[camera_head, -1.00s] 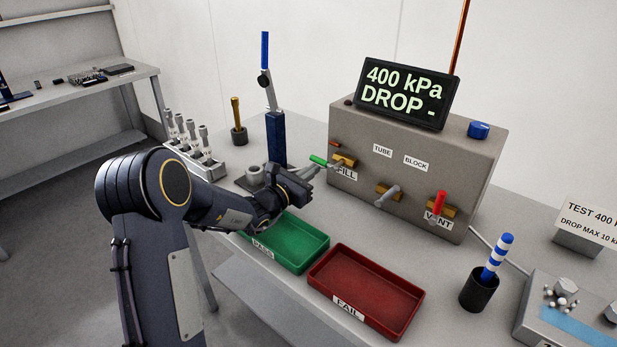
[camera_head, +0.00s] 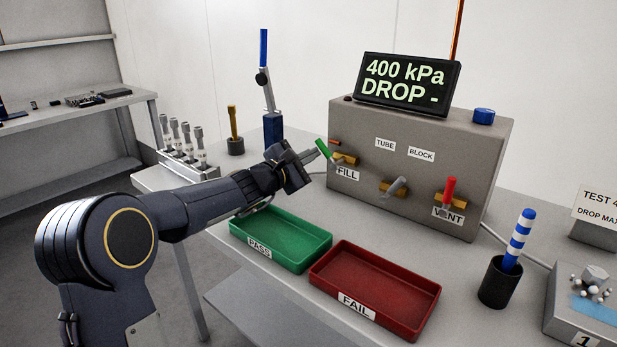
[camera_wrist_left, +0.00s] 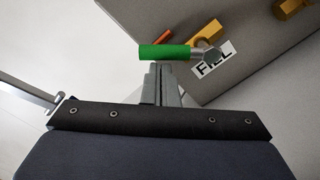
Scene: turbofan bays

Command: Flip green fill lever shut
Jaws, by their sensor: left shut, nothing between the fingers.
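The green fill lever (camera_head: 325,150) is on the left of the grey test box's front, above the FILL label (camera_head: 347,174). In the head view its green grip tilts up and to the left from its brass valve (camera_head: 345,159). In the left wrist view the green lever (camera_wrist_left: 163,52) lies across, just beyond my fingertips. My left gripper (camera_head: 312,155) is shut and empty, its tips right beside the green grip; I cannot tell whether they touch it. My right gripper is not in view.
The grey test box (camera_head: 420,165) carries a display (camera_head: 406,84) reading 400 kPa, DROP -. A red vent lever (camera_head: 449,190) points up. A green PASS tray (camera_head: 280,240) and a red FAIL tray (camera_head: 375,290) lie in front. A blue-white striped rod stands in a black cup (camera_head: 499,283).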

